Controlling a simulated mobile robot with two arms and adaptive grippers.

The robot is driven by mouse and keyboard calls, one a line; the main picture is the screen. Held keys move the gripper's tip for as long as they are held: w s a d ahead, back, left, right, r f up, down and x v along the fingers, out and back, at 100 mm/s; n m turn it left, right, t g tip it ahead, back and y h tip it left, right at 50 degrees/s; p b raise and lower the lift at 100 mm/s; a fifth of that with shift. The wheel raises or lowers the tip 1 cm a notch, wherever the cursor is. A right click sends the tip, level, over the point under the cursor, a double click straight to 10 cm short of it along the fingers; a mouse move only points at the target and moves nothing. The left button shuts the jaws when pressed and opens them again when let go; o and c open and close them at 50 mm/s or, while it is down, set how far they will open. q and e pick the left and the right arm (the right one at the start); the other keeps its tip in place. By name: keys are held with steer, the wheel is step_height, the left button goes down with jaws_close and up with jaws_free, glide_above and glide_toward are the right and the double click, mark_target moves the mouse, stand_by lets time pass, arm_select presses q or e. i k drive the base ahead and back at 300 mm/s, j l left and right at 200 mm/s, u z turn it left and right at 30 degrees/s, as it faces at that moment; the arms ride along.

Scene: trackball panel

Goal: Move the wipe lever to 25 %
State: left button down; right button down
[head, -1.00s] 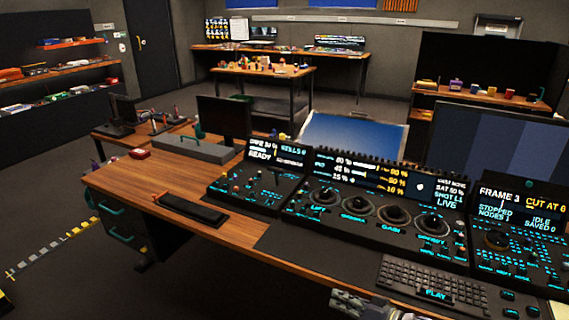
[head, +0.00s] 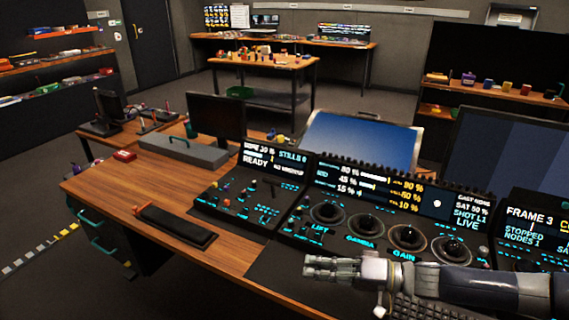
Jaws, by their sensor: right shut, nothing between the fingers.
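The switcher panel (head: 232,205) with small coloured knobs and cyan-lit buttons stands on the desk left of the trackball panel. Its screen (head: 272,163) shows a wipe percentage that looks like 30 %, though the digits are small, plus "READY". My right gripper (head: 308,266) reaches in from the right and points left, in front of the trackball panel (head: 384,234). It is shut and empty, apart from the switcher panel. My left gripper is not in view.
A keyboard (head: 425,307) lies partly hidden under my right arm. A black wrist rest (head: 175,226), a grey case (head: 184,150) and a red box (head: 124,155) are on the desk's left side.

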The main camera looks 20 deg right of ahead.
mark_target(273, 183)
steer(key=i+l, duration=1.1)
steer(key=i, duration=0.15)
